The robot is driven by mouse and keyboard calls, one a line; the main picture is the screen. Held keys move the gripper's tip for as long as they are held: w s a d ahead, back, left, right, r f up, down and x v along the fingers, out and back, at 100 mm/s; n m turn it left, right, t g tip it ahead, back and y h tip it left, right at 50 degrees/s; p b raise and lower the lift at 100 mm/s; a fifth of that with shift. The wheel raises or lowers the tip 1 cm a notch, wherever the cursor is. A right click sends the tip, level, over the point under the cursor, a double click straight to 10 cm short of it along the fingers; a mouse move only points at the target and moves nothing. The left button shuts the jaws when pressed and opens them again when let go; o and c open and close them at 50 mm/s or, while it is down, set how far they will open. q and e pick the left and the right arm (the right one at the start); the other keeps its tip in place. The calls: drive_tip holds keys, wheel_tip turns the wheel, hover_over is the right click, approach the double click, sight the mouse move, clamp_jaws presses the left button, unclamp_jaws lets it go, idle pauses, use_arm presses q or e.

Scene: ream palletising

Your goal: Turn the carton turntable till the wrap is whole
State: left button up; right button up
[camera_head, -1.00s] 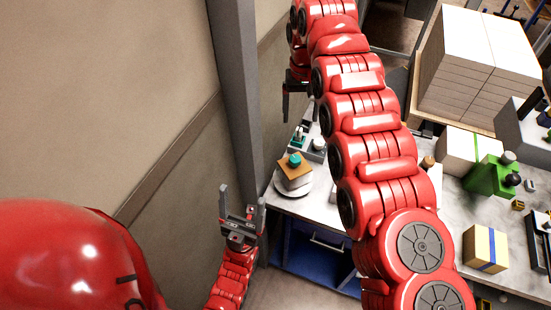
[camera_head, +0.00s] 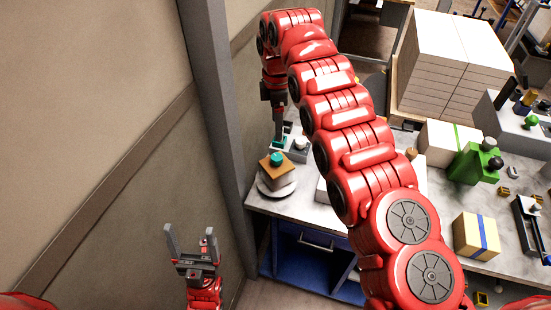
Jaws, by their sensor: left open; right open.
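The carton (camera_head: 272,170), a small brown box with a teal round piece (camera_head: 277,158) on top, sits on the pale round turntable (camera_head: 265,191) at the left end of the workbench. The state of its wrap is too small to tell. My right gripper (camera_head: 278,138) points down just behind and above the carton and appears apart from it; it is open, seen nearly edge-on. My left gripper (camera_head: 189,235) is open and empty, low by the wall, left of the bench and away from the turntable.
A grey post (camera_head: 215,110) and the wall stand close left of the turntable. On the bench (camera_head: 425,235) are a white carton with a green band (camera_head: 437,141), a green device (camera_head: 473,163) and a blue-banded box (camera_head: 478,236). Stacked reams (camera_head: 455,60) stand behind.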

sight(277, 157)
wheel_tip(277, 157, down, 12)
drive_tip(key=p, duration=0.3)
drive_tip(key=shift+s+r+p, duration=0.15)
drive_tip(key=shift+p, duration=0.2)
drive_tip(key=shift+f, duration=0.4)
clamp_jaws()
idle(0.7)
